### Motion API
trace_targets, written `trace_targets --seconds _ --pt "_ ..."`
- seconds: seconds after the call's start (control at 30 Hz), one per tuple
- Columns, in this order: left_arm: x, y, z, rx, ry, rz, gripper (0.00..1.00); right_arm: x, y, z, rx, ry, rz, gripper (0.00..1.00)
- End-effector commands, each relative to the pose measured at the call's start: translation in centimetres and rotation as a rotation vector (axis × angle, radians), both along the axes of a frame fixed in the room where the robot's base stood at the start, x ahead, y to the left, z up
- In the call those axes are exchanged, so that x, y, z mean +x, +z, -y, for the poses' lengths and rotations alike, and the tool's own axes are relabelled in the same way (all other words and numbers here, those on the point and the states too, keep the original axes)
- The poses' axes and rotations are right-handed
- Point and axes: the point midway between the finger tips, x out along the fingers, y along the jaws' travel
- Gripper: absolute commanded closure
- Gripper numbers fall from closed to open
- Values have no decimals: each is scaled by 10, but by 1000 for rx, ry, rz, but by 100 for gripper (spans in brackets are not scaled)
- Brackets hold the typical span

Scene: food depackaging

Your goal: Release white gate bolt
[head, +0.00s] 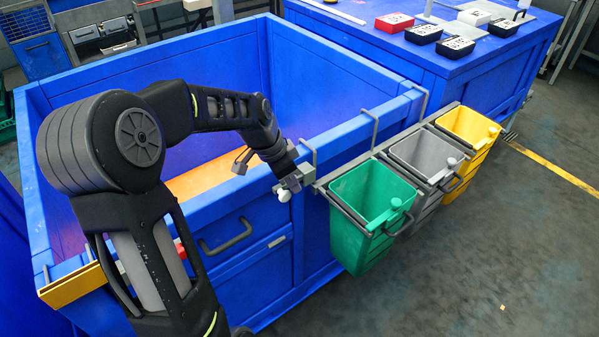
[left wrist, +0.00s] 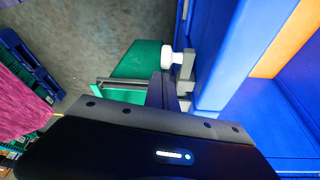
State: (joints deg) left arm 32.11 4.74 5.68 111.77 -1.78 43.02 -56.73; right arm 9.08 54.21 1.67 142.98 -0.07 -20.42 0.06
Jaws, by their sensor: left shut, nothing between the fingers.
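The gate bolt shows as a white knob (head: 284,196) on grey metal at the top front edge of the blue bin (head: 339,135), near its right front corner. In the left wrist view the white knob (left wrist: 168,54) sits beside its grey metal block (left wrist: 187,66), just past the gripper. My left gripper (head: 292,178) is at the bolt, shut and empty. Its dark fingers (left wrist: 160,88) point toward the knob, and I cannot tell whether they touch it. My right gripper is not in view.
Green (head: 367,192), grey (head: 421,155) and yellow (head: 467,127) buckets hang along the bin's right side. A blue table (head: 445,60) with small red and black boxes stands behind. An orange panel (head: 205,180) shows inside the bin. Floor at the lower right is mostly clear.

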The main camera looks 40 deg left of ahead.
Motion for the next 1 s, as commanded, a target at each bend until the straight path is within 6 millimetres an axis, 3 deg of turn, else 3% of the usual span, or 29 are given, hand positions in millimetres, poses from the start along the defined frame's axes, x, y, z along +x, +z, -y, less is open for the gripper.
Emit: trace_targets --seconds 0.37,0.7,1.0 --pt "-3 -1 -1 0 1 0 100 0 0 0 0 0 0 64" --pt "-46 -3 -15 1 2 -1 100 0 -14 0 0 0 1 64" --pt "-50 -2 -15 -2 1 -4 100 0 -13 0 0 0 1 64"
